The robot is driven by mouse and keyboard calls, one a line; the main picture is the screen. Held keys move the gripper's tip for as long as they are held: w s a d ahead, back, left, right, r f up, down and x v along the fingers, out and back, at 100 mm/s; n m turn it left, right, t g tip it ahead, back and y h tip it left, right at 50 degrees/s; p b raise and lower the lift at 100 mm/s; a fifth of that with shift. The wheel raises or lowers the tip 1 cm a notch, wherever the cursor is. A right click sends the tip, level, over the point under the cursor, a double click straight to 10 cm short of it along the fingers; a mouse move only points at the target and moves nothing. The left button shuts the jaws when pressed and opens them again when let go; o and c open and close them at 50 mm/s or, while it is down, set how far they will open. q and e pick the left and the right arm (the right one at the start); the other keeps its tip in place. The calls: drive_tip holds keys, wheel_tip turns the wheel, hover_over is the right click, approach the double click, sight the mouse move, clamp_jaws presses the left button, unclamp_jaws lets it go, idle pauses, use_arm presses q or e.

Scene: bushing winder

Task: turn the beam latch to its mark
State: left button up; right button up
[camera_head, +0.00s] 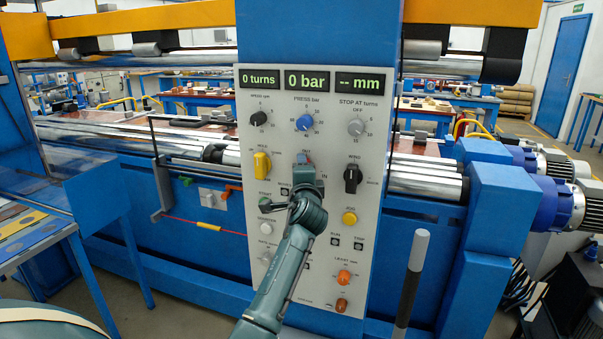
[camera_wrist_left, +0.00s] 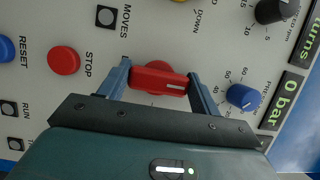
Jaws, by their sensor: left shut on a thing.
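A red latch knob (camera_wrist_left: 158,82) with a white line sits on the grey control panel. The white line is at the end nearer the blue dial in the left wrist view, the upper side in the head view. My left gripper (camera_wrist_left: 159,76) is shut on this knob, one finger at each end. In the head view my left gripper (camera_head: 304,172) is at the middle of the panel and hides most of the knob. The word IN shows to its right; a small label above is hard to read. My right gripper is not in view.
The panel (camera_head: 375,240) carries a blue pressure dial (camera_head: 304,122) above, a yellow handle (camera_head: 262,164) to the left, a black selector (camera_head: 352,179) to the right and a yellow button (camera_head: 349,217) lower right. Displays read 0 turns and 0 bar. A dark grey-tipped post (camera_head: 410,285) stands right.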

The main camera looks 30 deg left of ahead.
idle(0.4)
use_arm(q)
drive_tip(key=o, duration=1)
drive_tip(key=b+v, duration=0.2)
drive_tip(key=v, duration=1.1)
drive_tip(key=shift+s+d, duration=0.1)
